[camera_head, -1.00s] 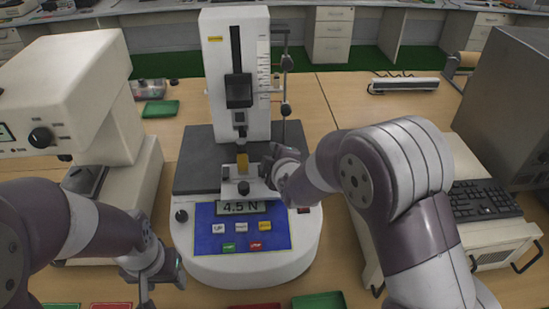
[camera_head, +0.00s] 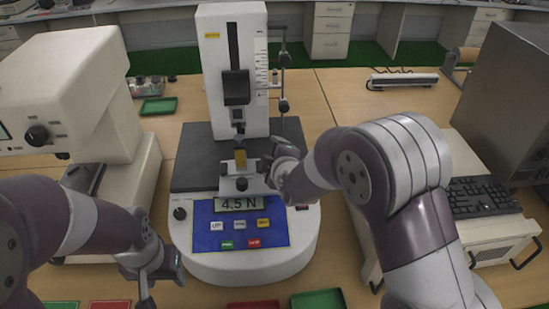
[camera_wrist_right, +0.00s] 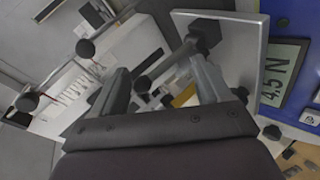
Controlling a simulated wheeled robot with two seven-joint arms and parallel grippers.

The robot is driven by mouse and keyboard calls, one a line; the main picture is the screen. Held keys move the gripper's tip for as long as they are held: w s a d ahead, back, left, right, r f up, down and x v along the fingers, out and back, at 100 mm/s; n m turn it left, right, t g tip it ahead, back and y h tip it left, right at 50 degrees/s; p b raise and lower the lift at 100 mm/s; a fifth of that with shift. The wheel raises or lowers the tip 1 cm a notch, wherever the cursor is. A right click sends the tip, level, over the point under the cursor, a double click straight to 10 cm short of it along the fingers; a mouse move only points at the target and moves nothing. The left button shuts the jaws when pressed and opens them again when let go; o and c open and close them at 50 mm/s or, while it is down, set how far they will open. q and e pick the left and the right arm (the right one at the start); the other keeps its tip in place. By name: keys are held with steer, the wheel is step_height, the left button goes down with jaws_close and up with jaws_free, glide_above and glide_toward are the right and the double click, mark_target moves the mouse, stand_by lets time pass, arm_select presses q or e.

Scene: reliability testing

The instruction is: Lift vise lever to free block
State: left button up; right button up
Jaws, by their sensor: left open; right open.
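The yellow block (camera_head: 240,157) sits in the small light-grey vise (camera_head: 228,184) on the test machine, below its upper head. The vise has a dark knob on its front. My right gripper (camera_head: 268,160) is open just right of the vise. In the right wrist view, a thin rod with black knobs, apparently the lever (camera_wrist_right: 168,66), runs between the open fingers of the right gripper (camera_wrist_right: 158,64). I cannot tell whether they touch it. The block (camera_wrist_right: 183,95) is partly hidden behind a finger. My left gripper (camera_head: 160,278) is open and empty at the lower left, away from the vise.
The white test machine (camera_head: 213,60) has a blue panel (camera_head: 215,235) with buttons and a display reading 4.5 N. A white instrument (camera_head: 60,90) stands at left, a grey box (camera_head: 510,100) and keyboard (camera_head: 485,195) at right. Green and red trays lie at the front edge.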

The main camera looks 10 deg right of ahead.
steer(key=v, duration=1.2)
steer(key=shift+s, duration=0.3)
steer(key=shift+r, duration=0.1)
steer(key=s+d+f+m+g, duration=0.1)
steer(key=s+f+m+g, duration=0.6)
steer(key=s+f+m, duration=0.15)
steer(key=s+d+f+m+g+h, duration=0.2)
steer(key=s+d+m, duration=0.4)
steer(key=d, duration=0.3)
steer(key=shift+s+d+f+m+g, duration=0.25)
steer(key=shift+d+f+m+g, duration=0.15)
steer(key=shift+g, duration=0.7)
